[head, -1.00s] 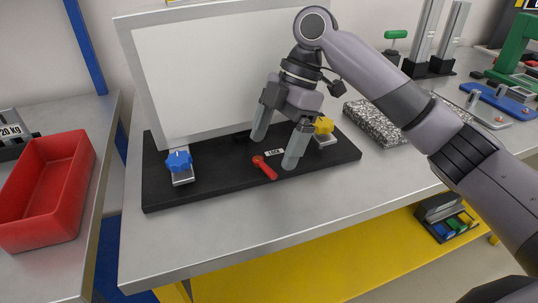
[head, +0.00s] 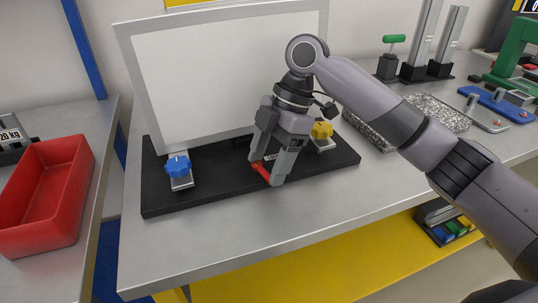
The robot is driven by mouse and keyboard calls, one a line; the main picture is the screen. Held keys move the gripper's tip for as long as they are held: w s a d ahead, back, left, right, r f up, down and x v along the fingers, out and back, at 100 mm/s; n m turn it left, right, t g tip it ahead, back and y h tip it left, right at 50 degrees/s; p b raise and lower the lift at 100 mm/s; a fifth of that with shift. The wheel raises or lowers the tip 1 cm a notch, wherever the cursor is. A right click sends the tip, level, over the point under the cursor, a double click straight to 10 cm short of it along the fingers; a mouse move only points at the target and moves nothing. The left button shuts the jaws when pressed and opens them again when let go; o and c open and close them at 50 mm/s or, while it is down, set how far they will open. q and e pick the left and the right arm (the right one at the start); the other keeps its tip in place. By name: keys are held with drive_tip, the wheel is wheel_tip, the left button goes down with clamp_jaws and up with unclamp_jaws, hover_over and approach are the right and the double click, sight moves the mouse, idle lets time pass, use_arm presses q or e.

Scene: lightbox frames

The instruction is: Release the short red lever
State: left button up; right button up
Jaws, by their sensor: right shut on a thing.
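The short red lever (head: 262,172) lies on the front part of the black base (head: 215,193), below the white panel (head: 220,80). A small white label, partly hidden, sits just behind it. My right gripper (head: 265,170) comes down from above and is shut on the lever, with one finger on each side of it. The fingers cover part of the lever. My left gripper is out of view.
A blue knob (head: 178,166) stands on the base to the left and a yellow knob (head: 321,131) to the right. A red bin (head: 45,195) is on the left bench. A speckled block (head: 375,128) lies right of the base. The table front is clear.

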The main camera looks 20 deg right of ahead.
drive_tip(key=shift+s+a+r+m+p, duration=0.1)
drive_tip(key=shift+r+m+p, duration=0.4)
drive_tip(key=shift+p, duration=0.6)
drive_tip(key=shift+a+f+m+t+p, duration=0.1)
drive_tip(key=shift+f+m+t+p, duration=0.25)
drive_tip(key=shift+m+p, duration=0.6)
drive_tip(key=shift+f, duration=0.1)
drive_tip(key=o, duration=1.1)
drive_tip(key=shift+c, duration=0.2)
